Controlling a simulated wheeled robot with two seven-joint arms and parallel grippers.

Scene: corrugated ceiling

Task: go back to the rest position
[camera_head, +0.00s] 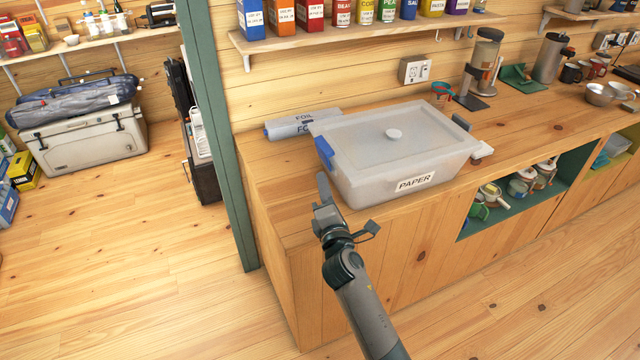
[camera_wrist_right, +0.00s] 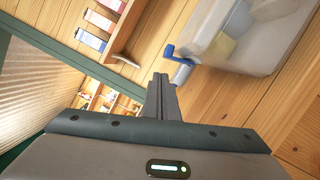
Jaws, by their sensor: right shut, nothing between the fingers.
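My right gripper (camera_head: 324,192) is shut and empty, just in front of the left front corner of a lidded plastic box. Its closed fingers also show in the right wrist view (camera_wrist_right: 162,95). The translucent box (camera_head: 360,170) stands on the wooden counter and carries a PAPER label. Its lid (camera_head: 420,128) is on, and a blue latch (camera_head: 325,153) sticks out at its left side. In the right wrist view the blue latch (camera_wrist_right: 178,53) is beyond the fingertips. I cannot tell whether the fingers touch the box. My left gripper is not in view.
A foil box (camera_head: 290,126) lies behind the plastic box on the counter (camera_head: 262,170). A coffee maker (camera_head: 484,65) and cups stand to the right. A green post (camera_head: 222,130) rises at the counter's left end.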

